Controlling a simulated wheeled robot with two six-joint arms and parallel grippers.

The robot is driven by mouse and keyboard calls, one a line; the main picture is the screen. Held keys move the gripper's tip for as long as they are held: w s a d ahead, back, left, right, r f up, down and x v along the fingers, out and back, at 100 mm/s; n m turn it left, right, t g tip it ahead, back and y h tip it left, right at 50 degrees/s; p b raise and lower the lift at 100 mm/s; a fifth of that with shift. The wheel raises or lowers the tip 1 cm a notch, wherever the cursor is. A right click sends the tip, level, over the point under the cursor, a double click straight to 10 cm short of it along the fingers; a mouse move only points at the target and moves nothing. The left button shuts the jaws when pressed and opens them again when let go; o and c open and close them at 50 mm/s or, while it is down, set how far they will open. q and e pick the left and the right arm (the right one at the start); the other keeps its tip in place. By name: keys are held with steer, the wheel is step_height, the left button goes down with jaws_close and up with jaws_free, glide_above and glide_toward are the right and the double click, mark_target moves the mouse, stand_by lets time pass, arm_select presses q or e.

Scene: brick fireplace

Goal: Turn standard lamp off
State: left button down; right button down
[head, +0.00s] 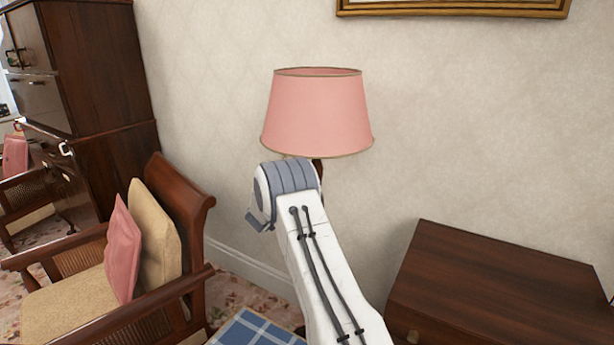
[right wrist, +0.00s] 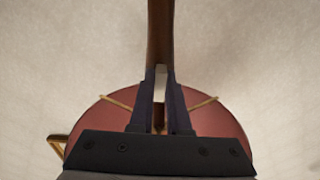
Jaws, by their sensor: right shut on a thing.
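The standard lamp has a pink shade (head: 318,112) with gold trim and stands against the wall in the head view. The shade shows no bright glow. Its dark stem (head: 318,170) shows just below the shade; my right arm hides the rest. In the right wrist view the brown stem (right wrist: 160,30) runs up from my right gripper (right wrist: 160,78), with the pink shade (right wrist: 92,118) behind the fingers. The gripper is shut on the lamp at the stem under the shade; the exact part between the fingers is hard to make out. My left gripper is not in view.
A wooden armchair (head: 185,205) with pink and tan cushions stands at left, before a tall dark cabinet (head: 98,70). A dark wooden chest (head: 500,275) is at right. A blue checked cloth surface (head: 258,330) lies at the bottom. A framed picture (head: 450,8) hangs above.

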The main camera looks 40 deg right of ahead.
steer(key=shift+n+p, duration=0.3)
steer(key=shift+n, duration=0.2)
steer(key=c, duration=0.9)
jaws_free()
steer(key=b+v, duration=0.1)
steer(key=v, duration=0.9)
steer(key=shift+s+a, duration=0.1)
steer(key=shift+a, duration=0.15)
